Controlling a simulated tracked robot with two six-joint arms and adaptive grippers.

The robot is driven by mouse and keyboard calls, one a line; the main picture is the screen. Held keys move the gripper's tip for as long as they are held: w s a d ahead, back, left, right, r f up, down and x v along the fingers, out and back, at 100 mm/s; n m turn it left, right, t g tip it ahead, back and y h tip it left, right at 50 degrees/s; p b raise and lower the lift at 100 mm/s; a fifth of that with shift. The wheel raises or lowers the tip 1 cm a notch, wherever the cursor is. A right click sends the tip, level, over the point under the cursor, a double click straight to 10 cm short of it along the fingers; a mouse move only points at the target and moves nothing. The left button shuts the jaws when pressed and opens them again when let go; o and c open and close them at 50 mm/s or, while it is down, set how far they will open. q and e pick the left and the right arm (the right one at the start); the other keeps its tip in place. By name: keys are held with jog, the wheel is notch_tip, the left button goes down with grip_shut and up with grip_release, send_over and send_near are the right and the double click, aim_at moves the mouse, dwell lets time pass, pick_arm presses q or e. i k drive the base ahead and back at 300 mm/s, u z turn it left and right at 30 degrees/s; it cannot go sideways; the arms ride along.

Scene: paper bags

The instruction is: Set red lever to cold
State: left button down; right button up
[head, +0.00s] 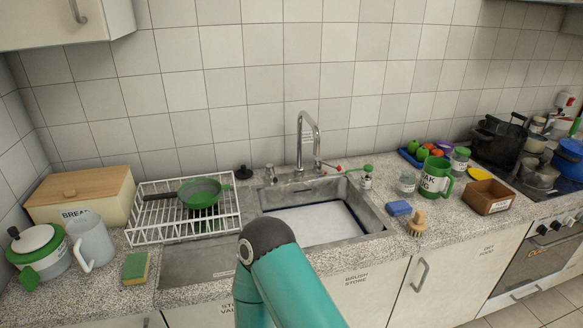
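The tall metal faucet (301,141) stands behind the sink (374,221). A small red lever (337,169) sticks out to the right at the faucet's base, pointing towards a green-topped bottle (366,177). Its markings are too small to read. Neither of my grippers shows in the head view. One of my arms, teal with a dark joint, rises from the bottom middle in front of the sink, and its gripper is out of sight.
A white dish rack (150,232) with a green pan (200,192) stands left of the sink. A blue sponge (399,208), a brush (417,224), a glass jar (407,182) and a green mug (435,177) stand to its right. The basin holds a white surface.

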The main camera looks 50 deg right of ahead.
aim_at(318, 160)
jog(key=u, duration=0.25)
jog(key=k, duration=1.35)
jog(key=z, duration=0.9)
jog(key=i, duration=0.85)
jog(key=z, duration=0.1)
